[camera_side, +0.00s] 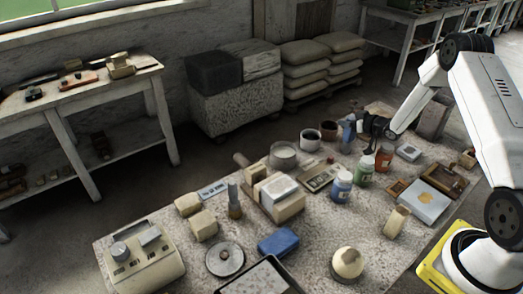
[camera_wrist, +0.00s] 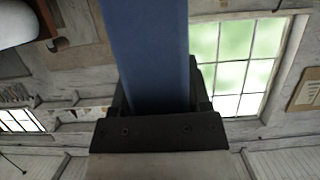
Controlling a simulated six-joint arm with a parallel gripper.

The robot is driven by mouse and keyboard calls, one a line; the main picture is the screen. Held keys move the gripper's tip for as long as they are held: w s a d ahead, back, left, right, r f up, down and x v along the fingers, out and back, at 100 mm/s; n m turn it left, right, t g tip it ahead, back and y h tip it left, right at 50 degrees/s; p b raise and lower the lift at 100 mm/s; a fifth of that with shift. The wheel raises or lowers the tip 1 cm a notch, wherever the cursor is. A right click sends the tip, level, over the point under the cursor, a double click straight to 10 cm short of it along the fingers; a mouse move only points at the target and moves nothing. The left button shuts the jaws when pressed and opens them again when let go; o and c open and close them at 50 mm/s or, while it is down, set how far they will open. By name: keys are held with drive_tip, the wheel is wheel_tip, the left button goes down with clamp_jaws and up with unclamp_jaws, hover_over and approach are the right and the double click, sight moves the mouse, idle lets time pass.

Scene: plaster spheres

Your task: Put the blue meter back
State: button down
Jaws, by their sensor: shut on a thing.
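My gripper (camera_side: 362,123) is at the far side of the work table, above the jars. It is shut on a blue thing (camera_side: 348,134), which I take to be the blue meter. In the wrist view the blue meter (camera_wrist: 150,45) is a long, plain blue slab between the dark fingers (camera_wrist: 160,95), reaching up out of the picture. Its face and any dial are hidden. In the side view it is small, and I cannot tell whether it touches anything below.
The speckled table (camera_side: 325,235) is crowded. Near the gripper stand a green jar (camera_side: 365,173), a red jar (camera_side: 384,158), a blue-labelled jar (camera_side: 341,187) and a dark-filled cup (camera_side: 310,140). A blue block (camera_side: 278,242) lies nearer the front, beside a tray (camera_side: 258,280).

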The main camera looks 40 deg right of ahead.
drive_tip(key=shift+c, duration=0.3)
unclamp_jaws()
drive_tip(key=shift+r, duration=0.15)
drive_tip(key=shift+s+r, duration=0.1)
drive_tip(key=shift+s, duration=0.05)
drive_tip(key=v, duration=1.1)
drive_tip(key=shift+s, duration=0.3)
drive_tip(key=shift+r, duration=0.1)
